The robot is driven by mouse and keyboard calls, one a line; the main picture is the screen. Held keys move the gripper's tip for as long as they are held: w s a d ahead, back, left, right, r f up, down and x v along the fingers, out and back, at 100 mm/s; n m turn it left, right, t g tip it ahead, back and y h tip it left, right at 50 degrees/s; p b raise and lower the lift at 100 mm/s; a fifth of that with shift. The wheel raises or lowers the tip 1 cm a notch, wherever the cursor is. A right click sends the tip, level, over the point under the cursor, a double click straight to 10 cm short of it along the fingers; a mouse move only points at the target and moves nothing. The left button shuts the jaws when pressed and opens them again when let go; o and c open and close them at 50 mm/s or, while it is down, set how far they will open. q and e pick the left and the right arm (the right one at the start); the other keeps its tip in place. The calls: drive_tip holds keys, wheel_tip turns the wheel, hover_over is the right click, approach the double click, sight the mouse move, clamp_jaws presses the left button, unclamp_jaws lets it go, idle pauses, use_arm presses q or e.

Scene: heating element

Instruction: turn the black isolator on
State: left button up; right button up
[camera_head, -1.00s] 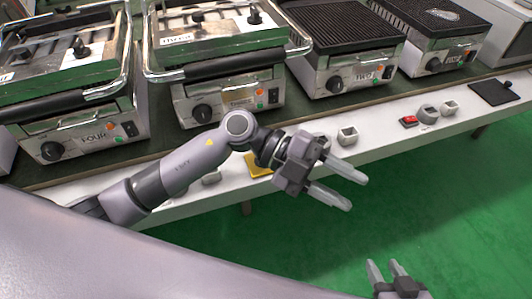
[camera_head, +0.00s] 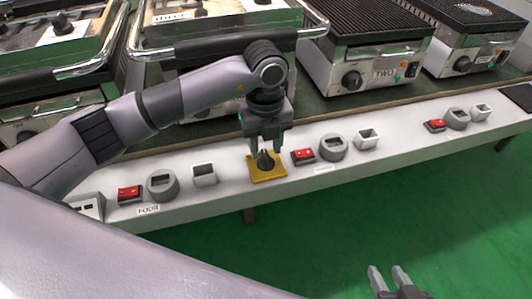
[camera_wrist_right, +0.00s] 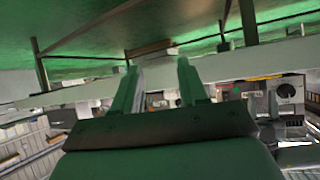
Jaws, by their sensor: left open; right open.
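The black isolator is a dark knob (camera_head: 266,161) on a square yellow plate (camera_head: 268,177), set on the white ledge in the head view. My left gripper (camera_head: 265,152) points down over it from above. Its two fingers are open, one on each side of the knob in the picture. I cannot tell whether they touch it, and the gripper partly hides the knob. My right gripper (camera_head: 388,275) is open and empty at the bottom right, over the green floor and away from the ledge. Its fingers also show in the right wrist view (camera_wrist_right: 158,68).
Along the white ledge (camera_head: 410,145) stand red switches (camera_head: 304,156), grey round sockets (camera_head: 333,147) and white square boxes (camera_head: 367,139). Grills with metal handles, such as the one marked TWO (camera_head: 370,75), stand behind. Green floor (camera_head: 440,220) lies free in front.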

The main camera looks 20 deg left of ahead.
sight(266, 159)
use_arm(q)
drive_tip(key=shift+f, duration=1.35)
use_arm(e)
drive_tip(key=shift+w+a+r, duration=0.3)
drive_tip(key=shift+r, duration=0.1)
use_arm(q)
clamp_jaws()
